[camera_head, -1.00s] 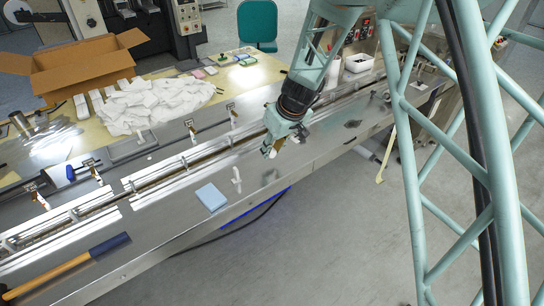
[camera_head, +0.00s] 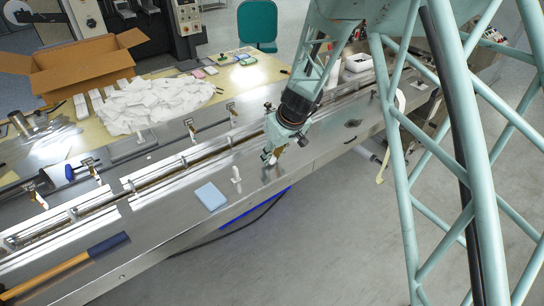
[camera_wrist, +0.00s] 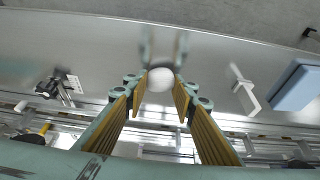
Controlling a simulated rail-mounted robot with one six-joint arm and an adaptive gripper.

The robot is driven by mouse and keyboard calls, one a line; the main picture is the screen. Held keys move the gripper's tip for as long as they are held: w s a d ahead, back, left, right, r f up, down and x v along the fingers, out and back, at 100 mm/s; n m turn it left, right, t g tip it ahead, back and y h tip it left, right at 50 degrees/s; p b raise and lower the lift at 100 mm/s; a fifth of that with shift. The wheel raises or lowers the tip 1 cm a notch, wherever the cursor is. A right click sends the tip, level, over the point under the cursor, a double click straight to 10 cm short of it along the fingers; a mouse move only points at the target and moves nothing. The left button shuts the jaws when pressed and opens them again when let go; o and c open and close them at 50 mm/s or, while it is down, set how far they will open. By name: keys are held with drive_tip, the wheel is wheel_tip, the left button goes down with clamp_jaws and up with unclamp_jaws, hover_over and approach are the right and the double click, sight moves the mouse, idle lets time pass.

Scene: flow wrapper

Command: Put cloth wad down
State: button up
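The cloth wad (camera_wrist: 160,79) is a small, rounded white lump between the two fingertips of my gripper (camera_wrist: 161,90) in the wrist view. The ochre-lined fingers meet it on both sides, so my gripper is shut on it. In the head view my gripper (camera_head: 269,156) points down low over the bare steel front deck (camera_head: 300,172), with the white wad (camera_head: 273,161) at its tips. The fingers' reflections in the steel show close by in the wrist view. Whether the wad touches the deck cannot be told.
A white upright peg (camera_head: 236,174) and a light blue block (camera_head: 211,197) stand left of my gripper on the deck. The guide rails (camera_head: 180,165) run behind.

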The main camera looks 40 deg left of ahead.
drive_tip(key=shift+f, duration=0.1)
drive_tip(key=o, duration=0.6)
drive_tip(key=shift+o, duration=0.2)
drive_tip(key=shift+r, duration=0.25)
drive_tip(key=p+v, duration=0.1)
drive_tip(key=v, duration=1.1)
drive_tip(key=shift+f, duration=0.1)
